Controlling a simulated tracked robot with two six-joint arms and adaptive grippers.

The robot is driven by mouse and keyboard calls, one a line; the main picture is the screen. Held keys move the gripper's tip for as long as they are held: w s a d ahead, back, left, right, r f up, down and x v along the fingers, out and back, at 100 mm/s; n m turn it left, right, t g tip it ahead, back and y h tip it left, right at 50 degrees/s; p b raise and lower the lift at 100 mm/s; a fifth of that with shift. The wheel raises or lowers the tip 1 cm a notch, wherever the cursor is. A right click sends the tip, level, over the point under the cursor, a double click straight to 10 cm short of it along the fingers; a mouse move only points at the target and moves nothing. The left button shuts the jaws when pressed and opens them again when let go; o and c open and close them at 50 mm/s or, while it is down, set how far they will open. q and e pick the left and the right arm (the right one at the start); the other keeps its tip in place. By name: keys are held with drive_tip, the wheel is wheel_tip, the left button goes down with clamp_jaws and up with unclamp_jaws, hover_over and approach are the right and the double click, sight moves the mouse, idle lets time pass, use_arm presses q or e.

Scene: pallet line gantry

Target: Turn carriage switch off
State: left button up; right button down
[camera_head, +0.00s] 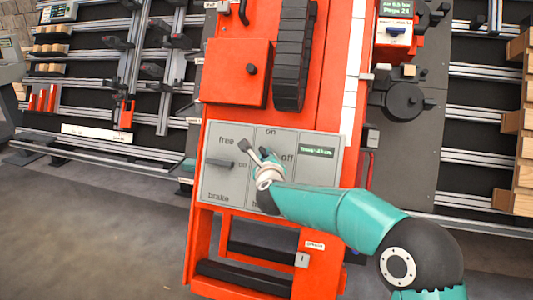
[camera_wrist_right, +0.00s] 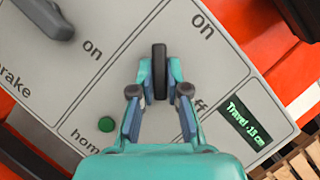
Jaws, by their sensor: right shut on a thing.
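The grey control panel (camera_head: 222,190) is on the front of the orange carriage. I cannot tell which label the switch points to. My left gripper is not in view.
A dark brake lever (camera_head: 226,164) is on the panel's left section, between "free" and "brake". A green home button (camera_wrist_right: 106,124) is below left of my fingers. A small green display (camera_head: 317,152) is at the panel's right. Orange carriage structure (camera_head: 237,72) rises above the panel.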

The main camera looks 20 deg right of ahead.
drive_tip(key=n+g+y+p, duration=0.1)
drive_tip(key=n+p, duration=0.2)
drive_tip(key=p, duration=0.1)
drive_tip(key=n+y+p, duration=0.1)
drive_tip(key=n+p, duration=0.1)
drive_tip(key=p, duration=0.2)
drive_tip(key=n+g+y+p, duration=0.1)
drive_tip(key=n+p, duration=0.2)
drive_tip(key=p, duration=0.2)
drive_tip(key=shift+a+r+n+g, duration=0.1)
drive_tip(key=shift+r+n+g, duration=0.2)
drive_tip(key=shift+r, duration=0.1)
drive_tip(key=shift+f+n+y+p, duration=0.15)
drive_tip(key=shift+n+y+p, duration=0.15)
drive_tip(key=shift+p, duration=0.3)
drive_tip(key=shift+f, duration=0.15)
drive_tip(key=c, duration=1.2)
unclamp_jaws()
drive_tip(key=shift+o, duration=0.2)
drive_tip(key=v, duration=1.2)
